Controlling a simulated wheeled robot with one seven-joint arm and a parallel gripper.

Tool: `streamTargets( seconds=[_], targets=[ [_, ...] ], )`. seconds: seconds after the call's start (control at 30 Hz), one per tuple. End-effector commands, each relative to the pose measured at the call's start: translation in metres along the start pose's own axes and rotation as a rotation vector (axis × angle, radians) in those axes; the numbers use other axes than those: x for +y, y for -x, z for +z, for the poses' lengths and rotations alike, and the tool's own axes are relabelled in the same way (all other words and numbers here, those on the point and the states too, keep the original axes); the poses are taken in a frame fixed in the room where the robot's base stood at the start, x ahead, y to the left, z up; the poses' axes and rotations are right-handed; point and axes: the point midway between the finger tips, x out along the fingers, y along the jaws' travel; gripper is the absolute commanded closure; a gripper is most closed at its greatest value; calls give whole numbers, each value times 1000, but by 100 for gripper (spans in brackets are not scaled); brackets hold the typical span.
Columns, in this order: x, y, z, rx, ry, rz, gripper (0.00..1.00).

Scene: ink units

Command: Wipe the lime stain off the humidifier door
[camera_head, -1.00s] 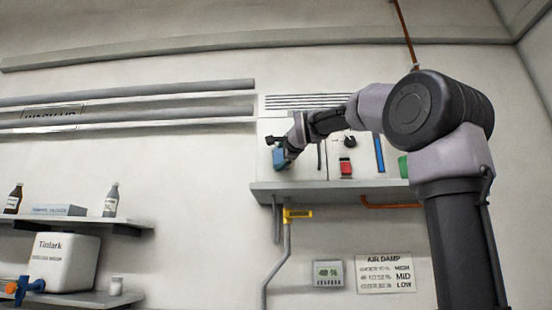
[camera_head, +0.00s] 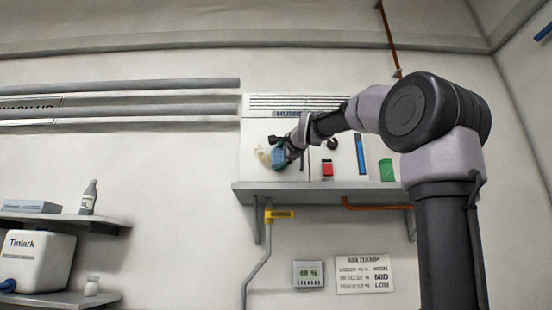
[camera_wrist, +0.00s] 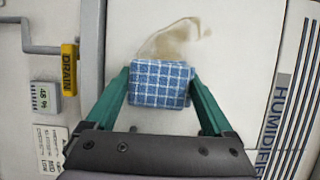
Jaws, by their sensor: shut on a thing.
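The humidifier (camera_head: 262,135) stands on a wall shelf, its pale door (camera_wrist: 225,80) filling much of the wrist view. A tan, smeared lime stain (camera_wrist: 172,40) is on the door; it also shows in the head view (camera_head: 263,156), just left of my gripper. My gripper (camera_wrist: 160,84) is shut on a folded blue-and-white checked cloth (camera_wrist: 160,80), which also shows in the head view (camera_head: 278,158). The cloth is at the stain's lower edge in the wrist view and overlaps it. Whether it presses on the door I cannot tell.
Below are a yellow drain tag (camera_head: 281,214), pipes and a humidity display (camera_head: 308,274). Shelves with a white canister (camera_head: 38,258) are at left.

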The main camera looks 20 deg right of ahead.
Motion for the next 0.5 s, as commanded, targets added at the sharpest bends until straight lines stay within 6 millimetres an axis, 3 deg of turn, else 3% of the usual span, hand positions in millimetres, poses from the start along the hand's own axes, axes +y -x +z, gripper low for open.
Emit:
streamTargets(
  seconds=[0.23, 0.5],
  targets=[
    [-15, 1, 0, 2, 1, -3, 58],
    [-16, -6, 14, 2, 2, -1, 58]
  ],
)
